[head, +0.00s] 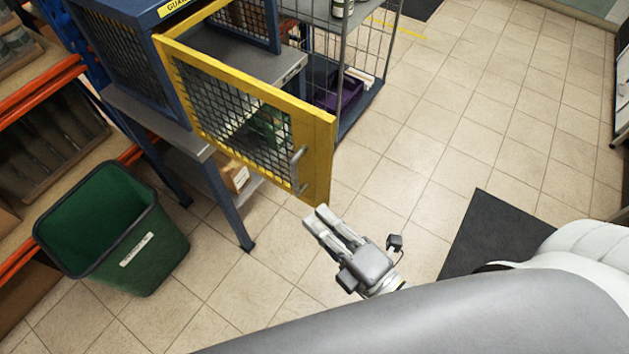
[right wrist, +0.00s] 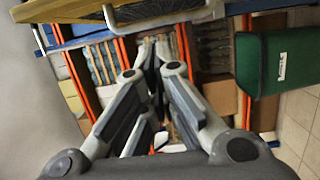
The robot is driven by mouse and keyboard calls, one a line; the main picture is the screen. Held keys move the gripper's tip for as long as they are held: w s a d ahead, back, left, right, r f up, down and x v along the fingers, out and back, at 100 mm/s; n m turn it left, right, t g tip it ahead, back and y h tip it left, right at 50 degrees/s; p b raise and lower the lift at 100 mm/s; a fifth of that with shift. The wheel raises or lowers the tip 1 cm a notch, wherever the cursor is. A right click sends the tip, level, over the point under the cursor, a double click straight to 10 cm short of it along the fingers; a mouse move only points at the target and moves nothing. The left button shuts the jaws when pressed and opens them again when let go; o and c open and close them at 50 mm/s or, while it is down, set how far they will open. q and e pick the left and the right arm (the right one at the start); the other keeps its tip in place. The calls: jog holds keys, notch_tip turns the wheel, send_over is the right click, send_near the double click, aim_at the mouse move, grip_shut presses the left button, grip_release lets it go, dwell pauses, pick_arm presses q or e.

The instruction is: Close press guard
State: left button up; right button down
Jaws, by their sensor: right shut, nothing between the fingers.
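The press guard (head: 317,140) is a yellow-framed door with dark wire mesh. It stands swung open from the blue press housing (head: 118,62), with its free edge toward me. A grey handle (head: 298,170) is on the guard near that free edge. My right gripper (head: 319,217) is shut and empty, just below the guard's lower free corner in the head view, apart from the handle. In the right wrist view, the shut fingers (right wrist: 156,52) point toward the shelving, and the grey handle (right wrist: 165,12) crosses the top. My left gripper is not in view.
A green bin (head: 150,250) stands on the floor at left, beside orange-beamed shelving (head: 40,95). A wire cage trolley (head: 343,70) stands behind the guard. A dark mat (head: 490,235) lies at right. The tiled floor between is clear.

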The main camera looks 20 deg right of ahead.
aim_at(315, 187)
jog(key=w+d+p, duration=0.1)
jog(key=w+p, duration=0.2)
jog(key=w, duration=0.4)
jog(key=shift+w, duration=0.2)
jog(key=shift+d, duration=0.1)
